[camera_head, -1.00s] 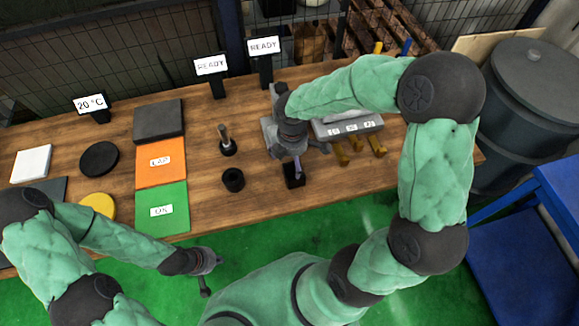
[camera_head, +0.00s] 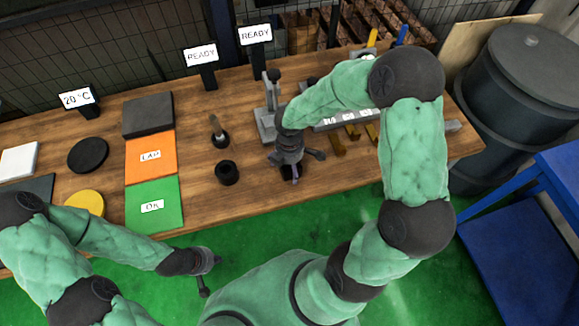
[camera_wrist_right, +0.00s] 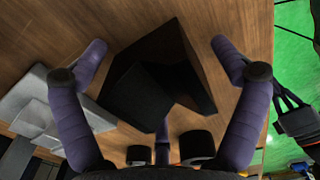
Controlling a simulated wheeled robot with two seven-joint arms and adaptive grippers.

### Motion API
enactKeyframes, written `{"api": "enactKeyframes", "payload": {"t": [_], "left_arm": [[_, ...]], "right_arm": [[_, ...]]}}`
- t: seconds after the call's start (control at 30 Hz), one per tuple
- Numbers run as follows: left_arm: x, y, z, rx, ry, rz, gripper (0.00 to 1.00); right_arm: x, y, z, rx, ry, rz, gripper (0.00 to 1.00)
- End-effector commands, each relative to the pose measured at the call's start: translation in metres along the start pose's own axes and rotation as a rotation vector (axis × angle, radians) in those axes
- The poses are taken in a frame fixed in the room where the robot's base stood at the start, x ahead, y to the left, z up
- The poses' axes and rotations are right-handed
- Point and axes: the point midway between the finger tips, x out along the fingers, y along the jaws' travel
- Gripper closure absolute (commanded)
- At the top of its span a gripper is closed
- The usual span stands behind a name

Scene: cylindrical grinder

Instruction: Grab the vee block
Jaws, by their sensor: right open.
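The vee block is a black block (camera_wrist_right: 190,62) in the right wrist view, standing on the wooden table between my right gripper's spread fingers. I see wood between the block and each fingertip. My right gripper (camera_wrist_right: 158,46) is open, with one purple finger on each side of the block. In the head view my right gripper (camera_head: 291,172) is over the table's front part and hides most or all of the block. My left gripper (camera_head: 207,268) is off the table's front edge, over the green floor, away from the block. Its fingers are too small to judge.
A black cup (camera_head: 227,173) and a black holder with a pin (camera_head: 219,136) stand left of my right gripper. A grey stand (camera_head: 268,108) is behind it. Green (camera_head: 155,210) and orange (camera_head: 151,170) pads lie further left. A grey fixture (camera_head: 372,114) is at right.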

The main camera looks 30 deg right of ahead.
Motion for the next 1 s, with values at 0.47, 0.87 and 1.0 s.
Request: {"api": "enactKeyframes", "payload": {"t": [0.47, 0.87, 1.0], "left_arm": [[-0.001, 0.0, 0.0, 0.0, 0.0, 0.0, 1.0], [-0.007, 0.003, 0.0, 0.0, 0.0, 0.0, 1.0], [-0.016, 0.006, 0.001, 0.0, 0.0, 0.0, 1.0]], "right_arm": [[-0.003, 0.002, 0.0, 0.001, 0.0, 0.005, 0.9], [-0.014, 0.002, 0.0, 0.002, 0.0, 0.006, 0.9], [-0.033, 0.003, 0.001, 0.001, -0.001, 0.008, 0.9]]}}
